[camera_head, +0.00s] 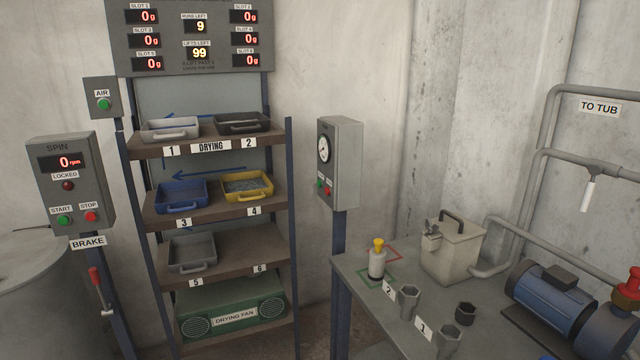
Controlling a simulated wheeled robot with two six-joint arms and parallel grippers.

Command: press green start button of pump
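A blue motor-like pump (550,300) lies on the bench at the right, with a red fitting at its right end. A grey control box (340,165) stands on a blue post at the bench's back left corner. It carries a round gauge, a small green button (320,184) and a red button (328,192) beside it. The labels there are too small to read. Another green button (64,221), marked START, is on the SPIN panel at the left, and one more (103,104) is on the AIR box. Neither of my grippers is in view.
The bench (385,325) holds a bottle with a yellow top (377,259), cups, and a beige tank (454,250). A drying rack (270,215) with trays stands left of the control box. A brake lever (100,290) and drum (40,290) are at far left. Pipes run at right.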

